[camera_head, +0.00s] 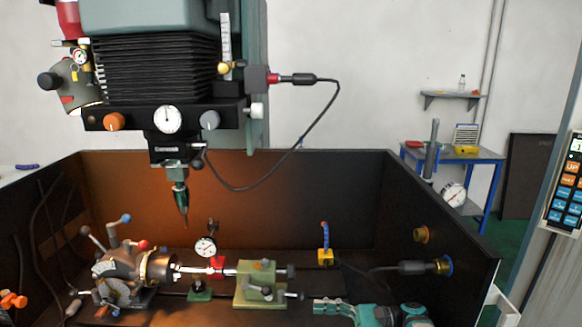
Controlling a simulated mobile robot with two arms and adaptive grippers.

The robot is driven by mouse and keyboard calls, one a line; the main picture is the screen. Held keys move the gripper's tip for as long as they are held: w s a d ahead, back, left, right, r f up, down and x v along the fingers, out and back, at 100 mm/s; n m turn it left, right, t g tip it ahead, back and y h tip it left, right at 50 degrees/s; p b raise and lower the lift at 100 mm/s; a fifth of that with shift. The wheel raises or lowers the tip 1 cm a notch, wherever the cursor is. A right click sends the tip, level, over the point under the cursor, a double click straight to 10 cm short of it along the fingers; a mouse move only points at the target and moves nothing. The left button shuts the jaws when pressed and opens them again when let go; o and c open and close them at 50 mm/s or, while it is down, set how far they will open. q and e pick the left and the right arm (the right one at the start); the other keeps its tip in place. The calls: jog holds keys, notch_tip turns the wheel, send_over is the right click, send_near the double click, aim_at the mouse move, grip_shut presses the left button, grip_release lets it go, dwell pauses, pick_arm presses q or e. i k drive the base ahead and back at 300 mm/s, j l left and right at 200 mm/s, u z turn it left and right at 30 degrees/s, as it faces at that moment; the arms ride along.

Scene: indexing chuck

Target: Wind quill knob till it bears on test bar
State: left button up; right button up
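The test bar (205,270) is a thin bright rod lying level between the indexing chuck (158,268) on the left and the green tailstock (256,284) on the right. A dark knob (291,271), which looks like the quill knob, sticks out of the tailstock's right side. I cannot tell whether the quill touches the bar's end. My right gripper (320,306), teal and grey, reaches in low from the right, pointing left. It is apart from the knob, to its lower right. Its finger gap is too small to judge. My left gripper is not in view.
A spindle with a pointed tool (181,200) hangs above the chuck. A dial indicator (205,246) stands behind the bar. Dark enclosure walls (330,200) surround the work area.

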aim_at(290, 272)
jog(key=k, duration=0.9)
